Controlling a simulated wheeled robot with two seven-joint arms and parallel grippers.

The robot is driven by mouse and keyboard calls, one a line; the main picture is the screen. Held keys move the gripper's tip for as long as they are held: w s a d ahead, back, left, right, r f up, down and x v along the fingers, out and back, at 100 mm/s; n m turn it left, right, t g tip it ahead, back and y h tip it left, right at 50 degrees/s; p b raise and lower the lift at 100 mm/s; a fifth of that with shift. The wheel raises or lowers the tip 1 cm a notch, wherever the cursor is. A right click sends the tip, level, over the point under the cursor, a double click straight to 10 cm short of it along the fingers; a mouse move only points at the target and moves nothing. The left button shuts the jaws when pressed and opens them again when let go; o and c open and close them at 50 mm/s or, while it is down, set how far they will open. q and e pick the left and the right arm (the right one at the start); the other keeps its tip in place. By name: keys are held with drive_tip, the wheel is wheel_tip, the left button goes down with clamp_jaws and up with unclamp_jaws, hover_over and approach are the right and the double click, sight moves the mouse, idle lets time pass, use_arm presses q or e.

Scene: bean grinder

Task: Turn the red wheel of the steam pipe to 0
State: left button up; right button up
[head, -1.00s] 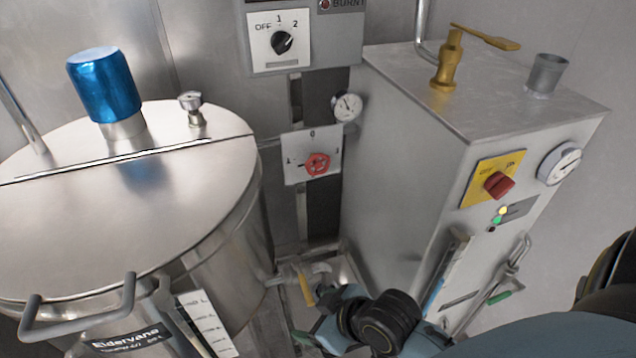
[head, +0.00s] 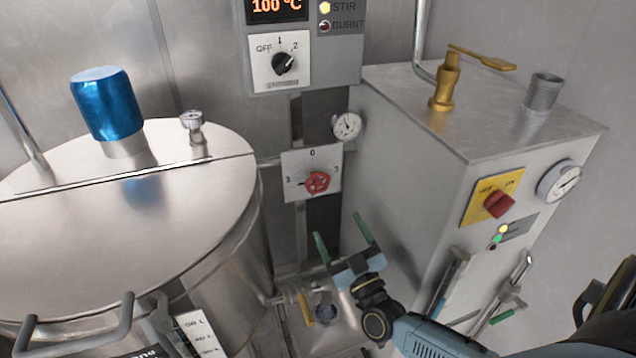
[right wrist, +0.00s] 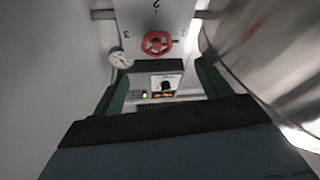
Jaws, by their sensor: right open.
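The red wheel (head: 317,182) sits on a white dial plate (head: 311,160) on a pipe between the kettle and the grey cabinet. The plate shows a 0 at the top and further marks at left and right; I cannot tell for sure which mark the wheel points to. My right gripper (head: 342,240) is open and empty, below the wheel and apart from it, fingers pointing up toward it. In the right wrist view the red wheel (right wrist: 157,43) shows upside down beyond the fingers, between them. My left gripper is not in view.
A steel kettle (head: 120,225) with a blue cap (head: 106,103) stands at left. A grey cabinet (head: 400,160) with a red knob (head: 498,205) stands at right. A small gauge (head: 347,125) sits just above right of the plate. A control box (head: 335,50) hangs above. A narrow gap lies between.

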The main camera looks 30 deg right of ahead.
sight(319, 184)
drive_tip(key=x, duration=1.2)
drive_tip(key=shift+w+d+r+b, duration=0.1)
drive_tip(key=shift+d+r+b, duration=0.15)
drive_tip(key=shift+b, duration=0.1)
drive_tip(key=shift+w+r, duration=0.1)
drive_tip(key=shift+w, duration=0.35)
drive_tip(key=c, duration=1)
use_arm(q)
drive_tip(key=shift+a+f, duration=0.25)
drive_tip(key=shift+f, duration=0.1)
